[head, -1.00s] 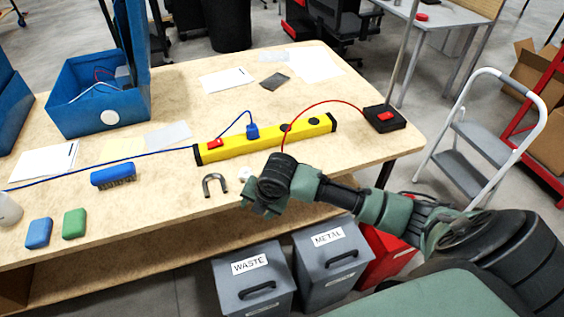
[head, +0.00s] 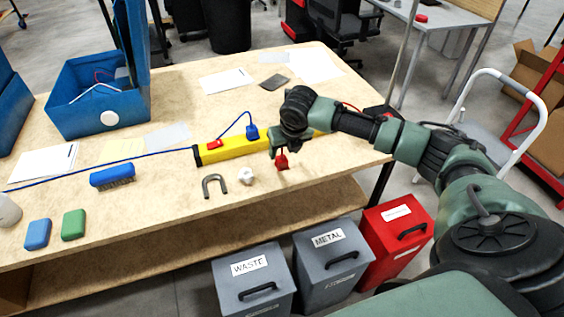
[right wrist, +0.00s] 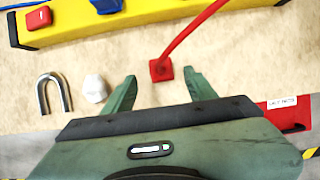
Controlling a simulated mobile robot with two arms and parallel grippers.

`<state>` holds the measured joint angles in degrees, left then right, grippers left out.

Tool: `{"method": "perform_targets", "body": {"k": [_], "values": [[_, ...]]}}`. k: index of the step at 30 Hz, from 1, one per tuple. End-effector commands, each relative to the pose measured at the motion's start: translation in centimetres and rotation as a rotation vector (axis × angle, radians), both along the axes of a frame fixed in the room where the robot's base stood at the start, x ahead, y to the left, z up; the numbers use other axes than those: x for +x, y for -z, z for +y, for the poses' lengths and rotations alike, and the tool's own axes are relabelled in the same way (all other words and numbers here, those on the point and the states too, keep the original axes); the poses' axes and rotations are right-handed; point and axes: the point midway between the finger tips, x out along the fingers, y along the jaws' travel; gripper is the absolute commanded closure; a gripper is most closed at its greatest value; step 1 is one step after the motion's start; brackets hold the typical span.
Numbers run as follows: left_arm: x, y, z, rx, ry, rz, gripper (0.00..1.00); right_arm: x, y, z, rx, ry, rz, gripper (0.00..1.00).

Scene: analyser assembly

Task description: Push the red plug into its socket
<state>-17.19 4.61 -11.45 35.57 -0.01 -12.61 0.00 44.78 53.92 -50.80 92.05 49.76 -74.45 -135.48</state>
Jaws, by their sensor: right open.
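The red plug (head: 281,160) stands on the table in front of the yellow power strip (head: 228,150), out of any socket. In the right wrist view the plug (right wrist: 160,69) sits between the tips of my open right gripper (right wrist: 160,78), with a gap on both sides. Its red cable (right wrist: 190,35) runs up and to the right. In the head view my right gripper (head: 280,145) is just above the plug. A blue plug (head: 252,132) sits in the strip, beside a red switch (head: 214,144). My right arm hides the strip's right part and its free sockets. My left gripper is not in view.
A grey horseshoe magnet (head: 215,186) and a small white piece (head: 246,176) lie left of the plug. A blue brush (head: 113,175) lies farther left. The table's front edge is close to the plug, with bins (head: 330,262) below.

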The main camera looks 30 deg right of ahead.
Motion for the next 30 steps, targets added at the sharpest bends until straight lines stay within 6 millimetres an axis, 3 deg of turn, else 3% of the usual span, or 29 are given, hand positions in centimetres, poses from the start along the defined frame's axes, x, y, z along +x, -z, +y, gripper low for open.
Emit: {"method": "perform_targets", "body": {"k": [3,13,23,30], "values": [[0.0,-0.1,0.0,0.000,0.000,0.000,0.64,0.4,1.2,-0.1,0.000,0.000,0.002,0.44],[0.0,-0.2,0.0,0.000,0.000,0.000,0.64,0.6,1.6,-0.1,0.000,0.001,0.002,0.44],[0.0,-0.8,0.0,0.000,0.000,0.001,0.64,2.2,5.7,-0.6,-0.001,0.000,0.001,0.44],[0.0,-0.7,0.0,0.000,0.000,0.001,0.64,2.3,6.0,-0.6,-0.001,-0.001,0.000,0.44]]}}
